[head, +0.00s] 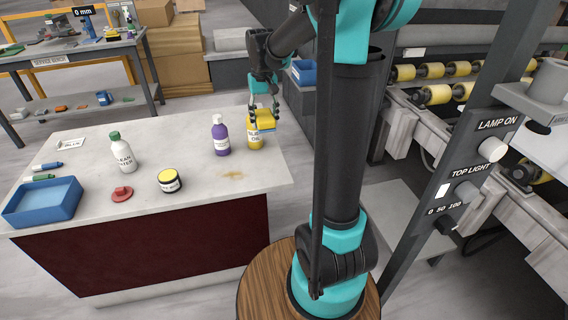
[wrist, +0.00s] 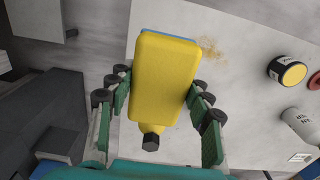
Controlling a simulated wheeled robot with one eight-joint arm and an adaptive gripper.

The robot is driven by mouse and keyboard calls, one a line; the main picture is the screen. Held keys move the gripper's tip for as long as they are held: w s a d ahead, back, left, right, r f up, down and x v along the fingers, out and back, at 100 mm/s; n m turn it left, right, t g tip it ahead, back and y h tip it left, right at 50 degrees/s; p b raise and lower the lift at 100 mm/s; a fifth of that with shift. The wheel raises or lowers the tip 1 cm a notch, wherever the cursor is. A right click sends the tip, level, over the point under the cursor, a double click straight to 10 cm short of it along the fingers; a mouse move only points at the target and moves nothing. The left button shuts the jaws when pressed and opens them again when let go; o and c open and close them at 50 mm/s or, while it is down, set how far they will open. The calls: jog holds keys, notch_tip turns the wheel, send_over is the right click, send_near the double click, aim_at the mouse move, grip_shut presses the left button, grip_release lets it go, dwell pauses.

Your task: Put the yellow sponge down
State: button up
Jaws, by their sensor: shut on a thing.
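The yellow sponge (wrist: 163,78), with a blue layer along one edge, is held between the two fingers of my gripper (wrist: 160,100) in the wrist view. In the head view my gripper (head: 263,112) points down at the right end of the pale stone slab (head: 225,189). There the sponge (head: 266,124) overlaps a yellow bottle (head: 254,142). The bottle's black cap (wrist: 151,142) shows at the sponge's near end in the wrist view; most of the bottle is hidden there. I cannot tell whether sponge and bottle touch.
A purple bottle (head: 221,137) stands just left of the yellow one. A green-capped white bottle (head: 123,153), a yellow-lidded jar (head: 169,181), a red item (head: 121,194) and a blue tray (head: 43,203) are further left. A brown stain (head: 233,175) lies on bare slab in front.

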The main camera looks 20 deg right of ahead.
aim_at(269, 169)
jog(key=shift+d, duration=0.3)
notch_tip(269, 169, down, 20)
jog(key=shift+d+r, duration=0.1)
jog(key=shift+r, duration=0.1)
jog(key=shift+f, duration=0.15)
jog(key=o, duration=1.4)
jog(key=shift+o, duration=0.2)
notch_tip(269, 169, up, 12)
jog(key=s+d+f+t, duration=0.2)
jog(key=s, duration=0.9)
jog(key=s+d+f+t, duration=0.2)
jog(key=s+f, duration=0.1)
jog(key=s, duration=0.7)
jog(key=shift+s, duration=0.4)
jog(key=shift+r, duration=0.1)
